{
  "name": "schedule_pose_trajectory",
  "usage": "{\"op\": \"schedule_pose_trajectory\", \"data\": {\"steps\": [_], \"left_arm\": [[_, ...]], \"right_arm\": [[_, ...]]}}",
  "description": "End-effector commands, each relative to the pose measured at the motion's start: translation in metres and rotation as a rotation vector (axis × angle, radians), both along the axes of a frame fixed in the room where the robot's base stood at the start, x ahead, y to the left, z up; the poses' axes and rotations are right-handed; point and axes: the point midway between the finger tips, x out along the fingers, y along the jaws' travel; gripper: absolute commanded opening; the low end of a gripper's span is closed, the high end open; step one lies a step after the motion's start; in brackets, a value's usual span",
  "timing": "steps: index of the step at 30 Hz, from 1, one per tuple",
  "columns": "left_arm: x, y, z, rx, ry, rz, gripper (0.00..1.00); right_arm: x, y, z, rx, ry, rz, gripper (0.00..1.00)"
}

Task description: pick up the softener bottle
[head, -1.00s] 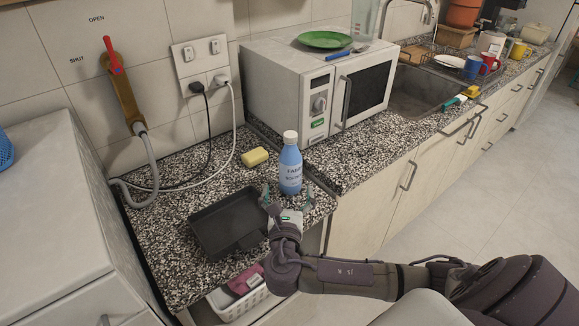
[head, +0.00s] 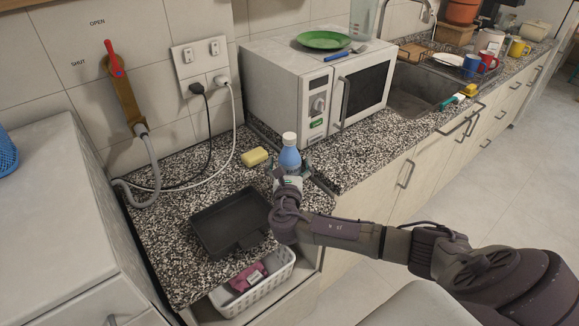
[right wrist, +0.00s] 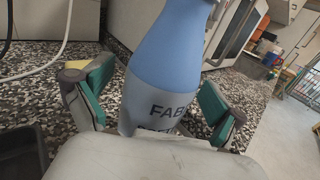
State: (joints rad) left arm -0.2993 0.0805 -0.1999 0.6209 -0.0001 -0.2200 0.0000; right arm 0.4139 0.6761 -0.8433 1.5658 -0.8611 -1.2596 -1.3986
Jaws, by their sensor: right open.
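The blue softener bottle (head: 289,158) with a white cap stands upright on the speckled counter, in front of the microwave. Its lower part is hidden behind my right gripper (head: 288,176) in the head view. In the right wrist view the bottle (right wrist: 168,75) stands between the two green-padded fingers of the right gripper (right wrist: 152,104). The fingers are open on either side of it, and a gap shows at the left finger. Whether the right finger touches the bottle I cannot tell. My left gripper is not in view.
A dark tray (head: 228,222) lies left of my right gripper, and a yellow sponge (head: 254,157) lies behind it. The microwave (head: 262,88) stands close behind the bottle. A white basket (head: 262,291) sits below the counter's front edge.

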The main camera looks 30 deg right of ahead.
Motion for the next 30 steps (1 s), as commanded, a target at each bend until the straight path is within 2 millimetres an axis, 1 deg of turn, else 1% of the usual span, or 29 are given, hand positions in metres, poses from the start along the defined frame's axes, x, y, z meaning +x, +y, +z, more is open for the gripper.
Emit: {"op": "schedule_pose_trajectory", "data": {"steps": [3, 4, 14, 15, 17, 18, 20, 21, 30], "left_arm": [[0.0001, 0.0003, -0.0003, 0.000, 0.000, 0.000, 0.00], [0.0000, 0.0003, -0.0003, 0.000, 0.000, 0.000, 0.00], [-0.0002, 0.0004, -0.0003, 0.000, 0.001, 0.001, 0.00], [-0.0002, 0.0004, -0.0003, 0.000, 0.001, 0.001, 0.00], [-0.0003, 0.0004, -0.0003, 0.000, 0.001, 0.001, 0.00], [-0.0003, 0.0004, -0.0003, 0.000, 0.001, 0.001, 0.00], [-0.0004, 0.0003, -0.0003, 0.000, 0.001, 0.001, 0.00], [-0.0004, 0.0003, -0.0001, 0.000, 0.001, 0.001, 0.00], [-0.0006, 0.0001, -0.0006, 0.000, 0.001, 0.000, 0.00]], "right_arm": [[-0.0003, 0.0005, -0.0005, 0.001, 0.001, 0.000, 0.95], [-0.0003, 0.0005, -0.0005, 0.000, 0.000, 0.000, 0.92], [-0.0006, 0.0004, -0.0004, 0.000, 0.000, 0.000, 0.37], [-0.0006, 0.0004, -0.0005, 0.000, 0.000, 0.000, 0.30], [-0.0006, 0.0004, -0.0005, 0.000, 0.000, 0.000, 0.20], [-0.0006, 0.0004, -0.0004, 0.000, 0.000, 0.000, 0.14], [-0.0006, 0.0004, -0.0004, 0.000, 0.000, 0.000, 0.04], [0.0000, 0.0002, 0.0020, -0.001, -0.004, 0.000, 0.00], [0.0001, 0.0001, 0.0040, -0.001, -0.004, 0.000, 0.00]]}}
